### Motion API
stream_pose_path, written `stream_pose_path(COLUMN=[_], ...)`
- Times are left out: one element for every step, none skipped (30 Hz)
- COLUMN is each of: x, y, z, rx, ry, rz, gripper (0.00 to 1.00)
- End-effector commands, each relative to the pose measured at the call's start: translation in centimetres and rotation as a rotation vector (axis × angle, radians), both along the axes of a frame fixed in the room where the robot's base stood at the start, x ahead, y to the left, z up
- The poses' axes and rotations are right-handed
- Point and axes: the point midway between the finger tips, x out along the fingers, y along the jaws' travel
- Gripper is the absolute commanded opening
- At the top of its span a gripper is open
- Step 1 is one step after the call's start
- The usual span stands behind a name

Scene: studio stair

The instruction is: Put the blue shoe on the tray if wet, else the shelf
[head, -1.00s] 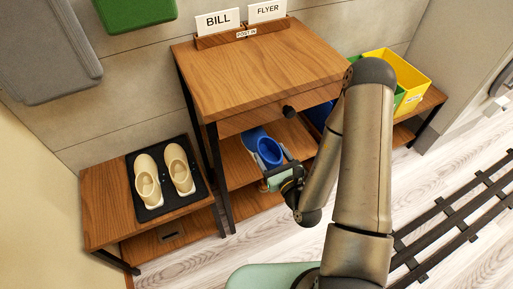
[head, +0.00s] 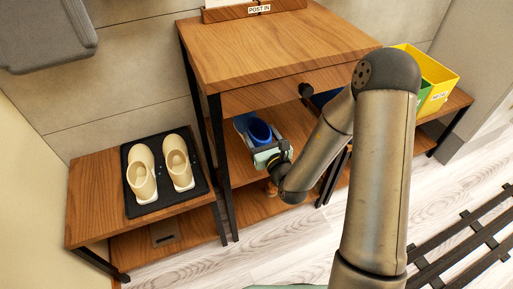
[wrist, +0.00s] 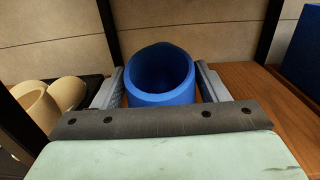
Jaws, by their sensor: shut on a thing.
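The blue shoe (head: 260,132) is over the middle shelf (head: 240,170) of the wooden stand, toe toward the back. My gripper (head: 270,151) reaches in from the front and is shut on the shoe's heel end. In the wrist view the round opening of the blue shoe (wrist: 162,72) sits between the two grey fingers. I cannot tell whether the shoe rests on the board. No drops show on its visible surface. The black tray (head: 148,208) lies on the low bench at left and holds a pair of cream shoes (head: 160,172).
The stand's dark front leg (head: 221,170) rises between the bench (head: 90,215) and the shelf. A drawer with a dark knob (head: 305,91) is above the shoe. Yellow and green bins (head: 440,85) stand at right. A dark blue object (wrist: 303,50) is at the shelf's right.

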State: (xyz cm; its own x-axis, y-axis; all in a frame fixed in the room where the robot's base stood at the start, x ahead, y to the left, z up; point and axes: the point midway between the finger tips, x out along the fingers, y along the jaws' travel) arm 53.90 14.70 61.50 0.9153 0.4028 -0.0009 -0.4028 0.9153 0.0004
Motion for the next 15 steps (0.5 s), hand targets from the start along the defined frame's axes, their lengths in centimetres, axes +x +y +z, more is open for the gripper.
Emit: stream_pose_path(x=[0.5,0.7,0.9,1.1,1.2,1.4,1.5,1.5,1.7,1.8,2.0,2.2,2.1,2.1,2.1], y=[0.4,0.6,0.7,0.8,0.9,1.0,1.0,1.1,1.2,1.3,1.4,1.5,1.5,1.5,1.5], z=[-1.0,-1.2,-1.6,-1.8,-1.9,-1.9,-2.0,-2.2,-2.4,-2.7,-3.1,-3.7,-4.3,-4.9,-5.5], rx=[0.002,0.001,0.001,0.001,0.0,0.001,0.0,0.0,0.001,0.0,0.0,0.0,0.0,-0.001,-0.001], ry=[-0.001,-0.003,-0.003,-0.003,-0.003,-0.004,-0.004,-0.004,-0.004,-0.003,-0.003,-0.002,-0.002,-0.001,0.0], rz=[0.002,0.002,0.002,0.002,0.001,0.001,0.001,0.001,0.001,0.001,0.001,0.002,0.002,0.002,0.002], gripper=[0.31,0.31,0.31,0.31,0.31,0.31,0.31,0.31,0.31,0.31,0.31,0.31,0.31,0.31,0.31])
